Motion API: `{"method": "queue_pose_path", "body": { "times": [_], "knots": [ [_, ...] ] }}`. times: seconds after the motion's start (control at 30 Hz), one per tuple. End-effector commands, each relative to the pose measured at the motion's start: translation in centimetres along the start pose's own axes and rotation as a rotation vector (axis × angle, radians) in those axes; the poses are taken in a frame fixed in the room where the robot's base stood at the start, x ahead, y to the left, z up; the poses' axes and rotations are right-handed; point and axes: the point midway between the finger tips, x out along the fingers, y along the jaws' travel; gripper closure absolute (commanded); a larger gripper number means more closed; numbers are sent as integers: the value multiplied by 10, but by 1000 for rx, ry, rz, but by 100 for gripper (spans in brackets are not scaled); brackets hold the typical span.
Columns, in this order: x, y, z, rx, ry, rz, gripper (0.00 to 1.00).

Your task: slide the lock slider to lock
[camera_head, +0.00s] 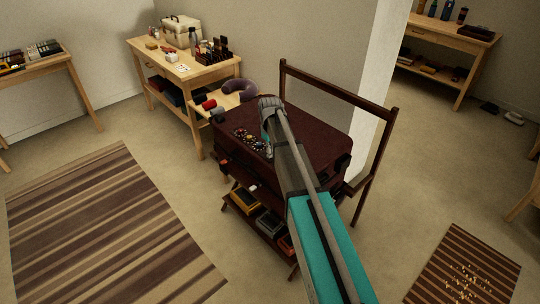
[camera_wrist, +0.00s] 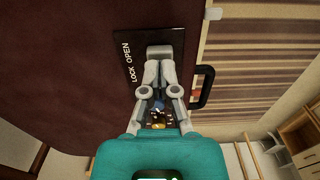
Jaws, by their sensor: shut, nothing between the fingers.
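The dark maroon suitcase (camera_head: 325,122) lies on a wooden rack; its face also fills much of the wrist view (camera_wrist: 60,70). A black lock plate (camera_wrist: 127,50) on it carries the words LOCK and OPEN. The grey lock slider (camera_wrist: 160,50) sits level with OPEN, and LOCK is lower in the picture. My gripper (camera_wrist: 159,63) is shut and empty, with its fingertips right at the slider's lower edge. I cannot tell whether they touch it. In the head view my arm hides the gripper tips and the lock.
A black handle (camera_wrist: 203,88) stands out on the suitcase just right of my fingers. The rack's tall wooden back frame (camera_head: 340,88) rises behind the suitcase. A wooden table (camera_head: 190,70) with small goods stands at the back left. Striped rugs (camera_head: 100,225) lie on open floor.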

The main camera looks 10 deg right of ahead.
Motion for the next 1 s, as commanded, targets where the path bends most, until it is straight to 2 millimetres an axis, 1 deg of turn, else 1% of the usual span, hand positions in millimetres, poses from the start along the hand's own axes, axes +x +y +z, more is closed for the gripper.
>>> {"method": "queue_pose_path", "body": {
  "times": [1.0],
  "knots": [
    [10,0,0,0,0,0,100]
  ]
}}
